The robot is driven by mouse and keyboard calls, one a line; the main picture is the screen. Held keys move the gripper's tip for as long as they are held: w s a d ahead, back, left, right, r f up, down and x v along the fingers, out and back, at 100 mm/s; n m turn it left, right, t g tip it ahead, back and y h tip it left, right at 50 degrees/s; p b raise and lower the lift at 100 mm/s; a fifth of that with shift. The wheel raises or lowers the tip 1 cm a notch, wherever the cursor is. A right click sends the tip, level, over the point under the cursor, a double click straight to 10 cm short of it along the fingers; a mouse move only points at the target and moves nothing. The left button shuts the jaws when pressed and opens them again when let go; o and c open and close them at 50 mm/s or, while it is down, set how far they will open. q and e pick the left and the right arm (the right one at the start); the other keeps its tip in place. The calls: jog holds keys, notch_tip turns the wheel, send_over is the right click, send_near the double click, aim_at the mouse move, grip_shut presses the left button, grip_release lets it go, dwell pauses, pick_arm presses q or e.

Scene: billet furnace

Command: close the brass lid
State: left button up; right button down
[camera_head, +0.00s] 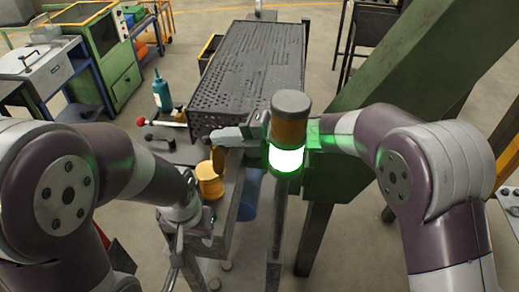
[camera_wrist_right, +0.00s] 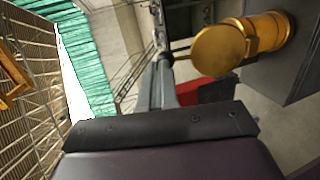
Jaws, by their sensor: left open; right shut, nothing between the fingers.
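A brass pot (camera_head: 209,184) stands on the grey bench, left of centre in the head view. Its brass lid (camera_head: 217,159) stands raised at the pot's far side. In the right wrist view the round lid (camera_wrist_right: 217,51) is swung out from the brass pot (camera_wrist_right: 270,32). My right gripper (camera_head: 214,138) is shut and empty, just beyond the lid; its fingers (camera_wrist_right: 160,50) show left of the lid in the wrist view. Whether they touch is unclear. My left gripper (camera_head: 175,262) is open, pointing down, below and left of the pot, beside the bench edge.
A lamp post with a glowing green light (camera_head: 286,158) stands close to the right of the pot. A perforated dark table (camera_head: 250,65) lies behind. A teal bottle (camera_head: 162,92) and a red-knobbed lever (camera_head: 160,123) are at the back left. A green beam (camera_head: 400,75) rises at right.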

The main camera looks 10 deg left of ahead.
jog(key=shift+a, duration=0.65)
jog(key=shift+d, duration=0.1)
jog(key=shift+r, duration=0.1)
